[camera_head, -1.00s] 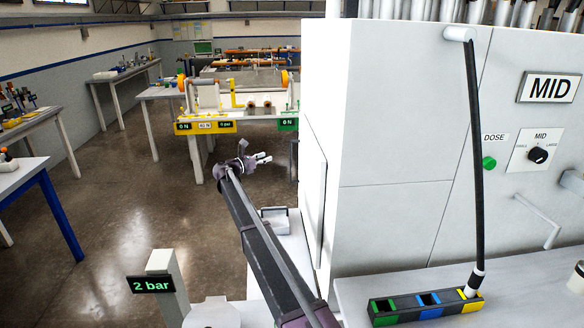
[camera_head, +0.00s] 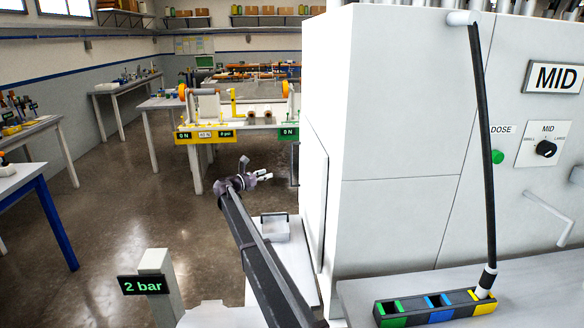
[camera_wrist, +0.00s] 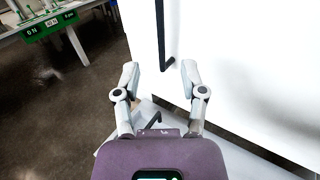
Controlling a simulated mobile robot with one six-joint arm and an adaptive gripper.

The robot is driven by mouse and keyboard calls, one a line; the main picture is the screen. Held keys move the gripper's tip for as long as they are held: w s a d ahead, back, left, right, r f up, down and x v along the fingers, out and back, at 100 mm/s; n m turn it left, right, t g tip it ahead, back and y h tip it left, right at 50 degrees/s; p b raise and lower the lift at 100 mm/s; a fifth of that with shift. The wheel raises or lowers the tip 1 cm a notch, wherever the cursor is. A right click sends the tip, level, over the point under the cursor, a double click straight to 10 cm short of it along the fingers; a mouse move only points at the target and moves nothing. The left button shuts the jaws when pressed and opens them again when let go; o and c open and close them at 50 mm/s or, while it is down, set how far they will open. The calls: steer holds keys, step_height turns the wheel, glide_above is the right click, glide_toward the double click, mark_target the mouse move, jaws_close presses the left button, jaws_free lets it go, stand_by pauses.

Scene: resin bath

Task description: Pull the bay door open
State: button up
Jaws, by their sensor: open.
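The bay door (camera_head: 314,205) is the white panel on the left side of the big white cabinet, seen nearly edge-on in the head view. It looks closed. In the wrist view its white face (camera_wrist: 225,50) fills the upper right, with a black vertical bar handle (camera_wrist: 161,35) on it. My gripper (camera_head: 262,177) is left of the door in the head view. In the wrist view my gripper (camera_wrist: 159,78) is open and empty, its fingers spread to either side of the handle's lower end. The handle lies ahead of the fingertips; contact is not visible.
A post with a "2 bar" display (camera_head: 147,285) is at the front left. A bench with yellow and green displays (camera_head: 206,136) stands behind. Open floor (camera_head: 110,215) lies to the left.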

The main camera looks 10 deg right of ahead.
steer(key=shift+d, duration=0.1)
steer(key=x, duration=1.3)
steer(key=shift+w+d, duration=0.2)
steer(key=shift+d, duration=0.05)
jaws_close()
